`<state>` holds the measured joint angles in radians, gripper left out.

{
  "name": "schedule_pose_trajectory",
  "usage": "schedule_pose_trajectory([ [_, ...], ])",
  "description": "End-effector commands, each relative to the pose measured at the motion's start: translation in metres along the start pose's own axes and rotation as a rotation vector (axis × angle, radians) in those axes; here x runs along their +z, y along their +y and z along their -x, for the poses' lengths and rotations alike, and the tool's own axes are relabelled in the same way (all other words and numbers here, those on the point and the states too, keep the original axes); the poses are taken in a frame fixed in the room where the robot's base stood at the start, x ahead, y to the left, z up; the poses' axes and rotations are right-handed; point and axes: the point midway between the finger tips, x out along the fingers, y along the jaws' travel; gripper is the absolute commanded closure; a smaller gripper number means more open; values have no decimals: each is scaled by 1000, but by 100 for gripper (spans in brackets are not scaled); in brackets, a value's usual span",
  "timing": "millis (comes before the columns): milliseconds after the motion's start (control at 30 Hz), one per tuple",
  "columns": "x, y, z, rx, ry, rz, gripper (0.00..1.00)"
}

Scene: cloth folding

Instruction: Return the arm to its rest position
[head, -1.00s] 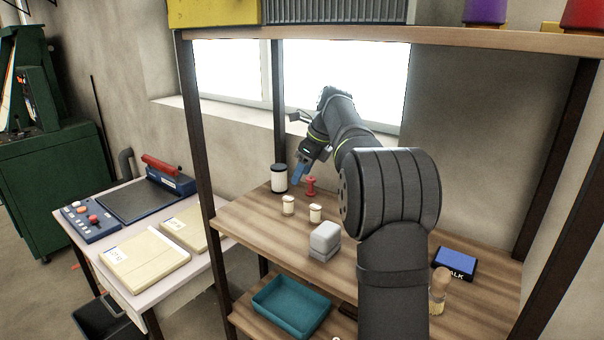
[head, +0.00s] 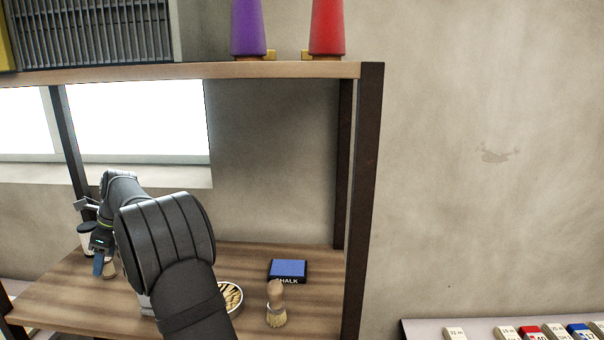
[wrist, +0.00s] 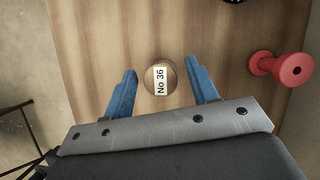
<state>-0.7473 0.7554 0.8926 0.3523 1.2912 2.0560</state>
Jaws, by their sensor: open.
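My gripper (head: 101,264) is at the left of the shelf in the head view, above the wooden board. In the wrist view its two blue fingers (wrist: 162,88) are spread apart with nothing held between them. Beyond the fingertips stands a small round spool labelled "No 36" (wrist: 160,80), apart from both fingers. My dark arm hides part of the board in the head view.
On the wooden board (head: 60,290) are a white jar (head: 86,240), a dish (head: 230,296), a blue chalk box (head: 288,270) and a brush (head: 276,305). Shelf posts (head: 364,200) and an upper shelf (head: 200,71) frame the arm.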

Motion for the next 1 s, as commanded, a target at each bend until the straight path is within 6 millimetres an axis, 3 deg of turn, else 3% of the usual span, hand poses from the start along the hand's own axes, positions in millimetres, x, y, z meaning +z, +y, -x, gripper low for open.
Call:
schedule_pose_trajectory([
  [200,5,0,13,3,2,0,47],
  [567,6,0,14,4,2,-1,47],
  [867,-6,1,-14,5,3,-3,47],
  [1000,-6,0,14,-1,-1,-1,47],
])
